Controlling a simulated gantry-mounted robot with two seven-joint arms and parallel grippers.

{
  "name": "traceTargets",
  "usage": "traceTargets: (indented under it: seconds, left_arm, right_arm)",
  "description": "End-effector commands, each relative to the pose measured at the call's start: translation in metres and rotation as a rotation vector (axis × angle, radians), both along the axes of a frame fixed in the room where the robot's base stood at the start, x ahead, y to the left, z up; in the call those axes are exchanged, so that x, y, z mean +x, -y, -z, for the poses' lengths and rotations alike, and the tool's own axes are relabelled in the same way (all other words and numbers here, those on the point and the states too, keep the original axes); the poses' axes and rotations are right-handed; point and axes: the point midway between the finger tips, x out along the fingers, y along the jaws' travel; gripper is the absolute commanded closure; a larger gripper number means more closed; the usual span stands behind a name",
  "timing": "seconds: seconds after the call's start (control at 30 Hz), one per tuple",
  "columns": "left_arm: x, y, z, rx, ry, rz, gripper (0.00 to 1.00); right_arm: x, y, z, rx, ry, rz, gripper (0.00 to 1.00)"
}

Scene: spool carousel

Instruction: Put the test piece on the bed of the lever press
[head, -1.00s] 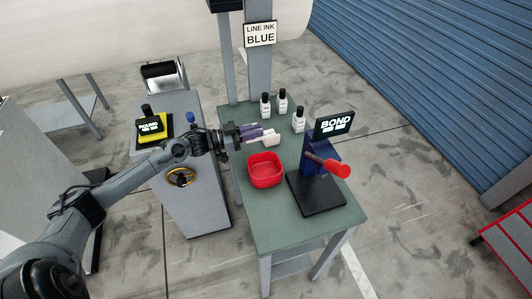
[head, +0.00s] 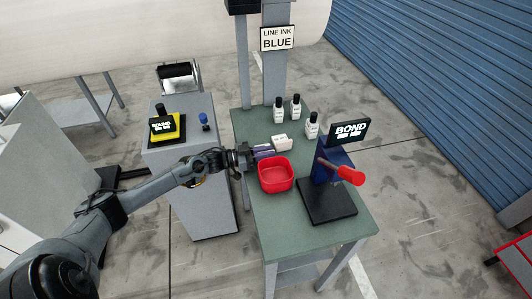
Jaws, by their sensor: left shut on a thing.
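The lever press stands at the front right of the green table. It has a blue column (head: 322,172), a red lever grip (head: 350,176) and a flat black bed (head: 328,208) that looks bare. A BOND sign (head: 350,132) is on top. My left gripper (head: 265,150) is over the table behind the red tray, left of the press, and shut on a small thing. I take this to be the test piece; its shape is too small to tell, with pale purple showing at the fingertips. My right gripper is not in view.
A small white block (head: 283,143) is right at the fingertips. Several black-capped white bottles (head: 312,127) stand behind. A grey cabinet (head: 205,215) with a yellow device (head: 165,128) stands left.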

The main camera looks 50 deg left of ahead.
Motion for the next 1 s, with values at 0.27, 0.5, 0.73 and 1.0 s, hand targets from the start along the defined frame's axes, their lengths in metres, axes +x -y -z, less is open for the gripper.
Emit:
traceTargets:
  seconds: [0.27,0.5,0.73,1.0]
  left_arm:
    - [0.0,0.0,0.002,0.0,-0.001,0.0,0.73]
    - [0.0,0.0,0.002,0.0,-0.001,0.0,0.73]
    - [-0.008,-0.005,0.0,0.001,-0.003,0.0,0.73]
    - [-0.043,-0.023,0.0,0.001,-0.005,0.001,0.73]
  right_arm:
    - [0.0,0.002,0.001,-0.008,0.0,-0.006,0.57]
    - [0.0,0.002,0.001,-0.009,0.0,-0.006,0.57]
    - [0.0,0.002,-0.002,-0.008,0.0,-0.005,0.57]
    - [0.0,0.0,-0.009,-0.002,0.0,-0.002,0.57]
